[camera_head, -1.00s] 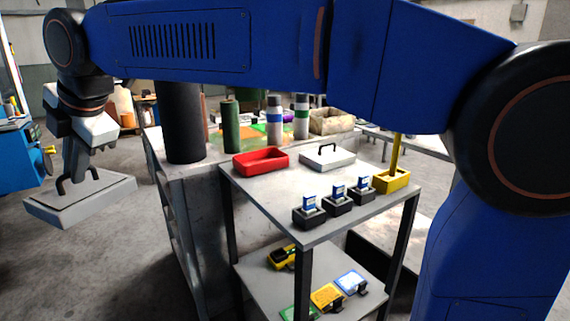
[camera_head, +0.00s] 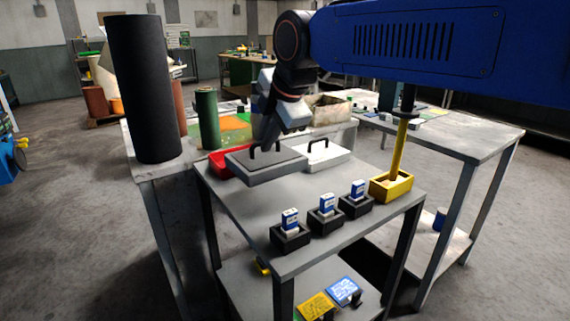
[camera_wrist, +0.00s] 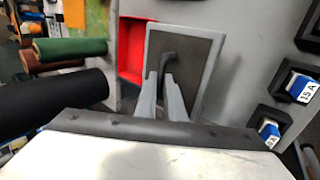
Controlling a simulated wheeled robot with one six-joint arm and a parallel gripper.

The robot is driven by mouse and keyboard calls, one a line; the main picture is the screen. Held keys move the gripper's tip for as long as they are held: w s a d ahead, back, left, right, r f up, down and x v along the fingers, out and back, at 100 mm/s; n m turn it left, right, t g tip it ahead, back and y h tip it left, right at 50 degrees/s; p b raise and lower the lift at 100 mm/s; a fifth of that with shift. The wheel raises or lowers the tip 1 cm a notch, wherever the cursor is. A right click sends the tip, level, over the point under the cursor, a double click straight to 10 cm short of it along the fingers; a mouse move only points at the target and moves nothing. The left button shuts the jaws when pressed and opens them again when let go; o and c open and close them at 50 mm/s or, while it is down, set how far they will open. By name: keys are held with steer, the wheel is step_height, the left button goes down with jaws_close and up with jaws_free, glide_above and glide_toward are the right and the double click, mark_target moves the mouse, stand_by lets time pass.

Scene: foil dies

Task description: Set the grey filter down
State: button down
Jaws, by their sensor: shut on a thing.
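The grey filter (camera_head: 262,168) is a flat grey slab with a black handle on top. My gripper (camera_head: 264,146) is shut on its handle and holds it over the left part of the grey table (camera_head: 237,205), in front of the red tray. In the wrist view my gripper's fingers (camera_wrist: 163,98) close around the handle, with the filter (camera_wrist: 203,62) beyond them. The filter looks roughly level; the gap to the tabletop is hard to judge.
A red tray (camera_head: 216,163) sits behind the filter, partly hidden by it. A white filter (camera_head: 326,157) lies at its right. Several black holders with blue-white boxes (camera_head: 327,205) line the front edge. A yellow bin (camera_head: 391,190) stands right. A black cylinder (camera_head: 145,90) rises left. The tabletop's middle is clear.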

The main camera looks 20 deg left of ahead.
mark_target(273, 158)
steer(key=shift+w+d+f, duration=0.15)
steer(key=shift+d+f, duration=0.1)
steer(key=shift+f, duration=0.35)
steer(key=shift+w+d+f, duration=0.15)
steer(key=shift+d+f, duration=0.1)
steer(key=shift+f, duration=0.35)
step_height(273, 158, down, 4)
steer(key=shift+f, duration=0.1)
steer(key=shift+a, duration=0.1)
steer(key=c, duration=1.9)
jaws_free()
steer(key=shift+o, duration=0.2)
steer(key=v, duration=1.2)
steer(key=shift+s, duration=0.15)
